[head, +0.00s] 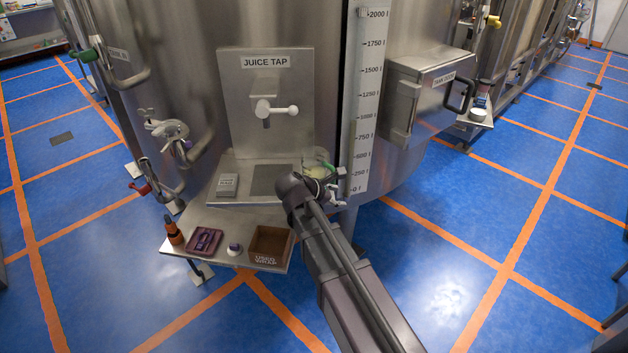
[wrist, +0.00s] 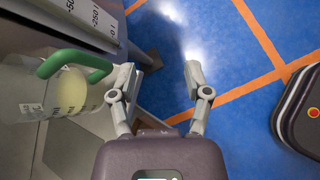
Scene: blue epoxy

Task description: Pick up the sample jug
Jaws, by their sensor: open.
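The sample jug (wrist: 28,92) is clear with a green handle (wrist: 75,62) and shows at the left of the wrist view. Pale content shows inside it. In the head view the jug (head: 316,160) stands at the right end of the steel ledge under the juice tap, partly hidden by my arm and gripper. My gripper (wrist: 160,76) is open and empty. Its left finger is close to the handle's right end; whether they touch I cannot tell. The handle is not between the fingers. In the head view my gripper (head: 338,190) is just right of the jug.
The juice tap (head: 270,106) sits above the ledge's dark drip plate (head: 273,180). A lower shelf holds a brown box (head: 271,244), a purple tray (head: 204,241), an amber bottle (head: 173,231) and a small white jar (head: 234,248). The tank's scale strip (head: 363,100) rises beside my gripper.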

